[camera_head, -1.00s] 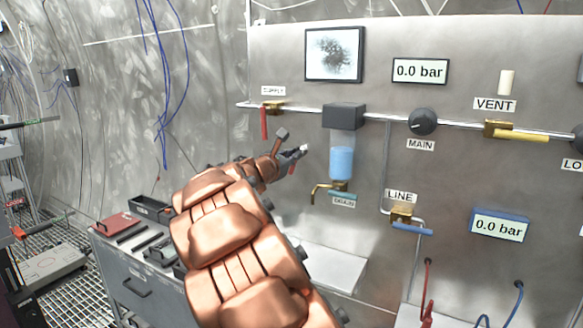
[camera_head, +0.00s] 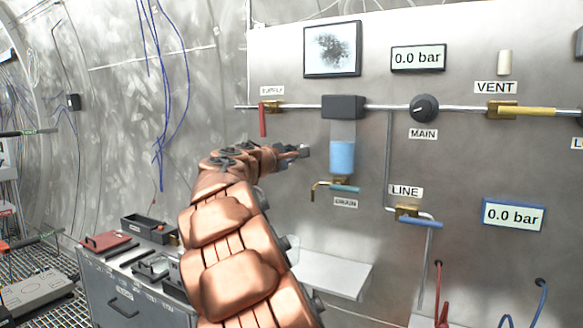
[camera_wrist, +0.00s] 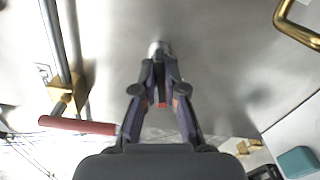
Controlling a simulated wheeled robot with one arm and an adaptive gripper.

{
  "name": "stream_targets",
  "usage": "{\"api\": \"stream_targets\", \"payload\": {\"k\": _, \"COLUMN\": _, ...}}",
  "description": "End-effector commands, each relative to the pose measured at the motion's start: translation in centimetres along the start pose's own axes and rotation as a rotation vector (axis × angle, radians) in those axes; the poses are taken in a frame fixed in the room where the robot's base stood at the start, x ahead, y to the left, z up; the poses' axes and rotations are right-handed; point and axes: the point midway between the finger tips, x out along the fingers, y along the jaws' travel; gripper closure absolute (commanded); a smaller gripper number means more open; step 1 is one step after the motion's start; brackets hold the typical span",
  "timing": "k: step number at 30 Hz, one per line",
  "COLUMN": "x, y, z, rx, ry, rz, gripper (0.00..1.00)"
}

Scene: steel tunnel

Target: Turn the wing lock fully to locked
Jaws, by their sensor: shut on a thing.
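My gripper (camera_head: 292,152) is in front of the steel panel, between the SUPPLY valve and the liquid-filled bowl. In the wrist view my gripper (camera_wrist: 160,85) has its fingers closed together at the tips. A small silver-grey piece (camera_wrist: 158,48) shows at the fingertips; it also shows as a light grey end in the head view (camera_head: 304,151). What this piece is, I cannot tell. No wing lock can be made out. A cut-off label starting with L (camera_head: 578,143) shows at the right edge; what lies beside it is out of view.
The red-handled SUPPLY valve (camera_head: 263,118) is left of my gripper. The bowl (camera_head: 342,155) and brass drain spout (camera_head: 320,187) are to its right. A shelf (camera_head: 325,275) juts out below.

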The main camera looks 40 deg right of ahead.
Motion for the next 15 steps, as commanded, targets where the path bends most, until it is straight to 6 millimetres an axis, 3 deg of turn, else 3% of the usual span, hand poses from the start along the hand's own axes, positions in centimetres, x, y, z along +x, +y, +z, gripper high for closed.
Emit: {"api": "stream_targets", "payload": {"k": 15, "x": 0.01, "y": -0.35, "z": -0.15, "rx": 0.271, "ry": 0.002, "rz": 0.0, "gripper": 1.0}}
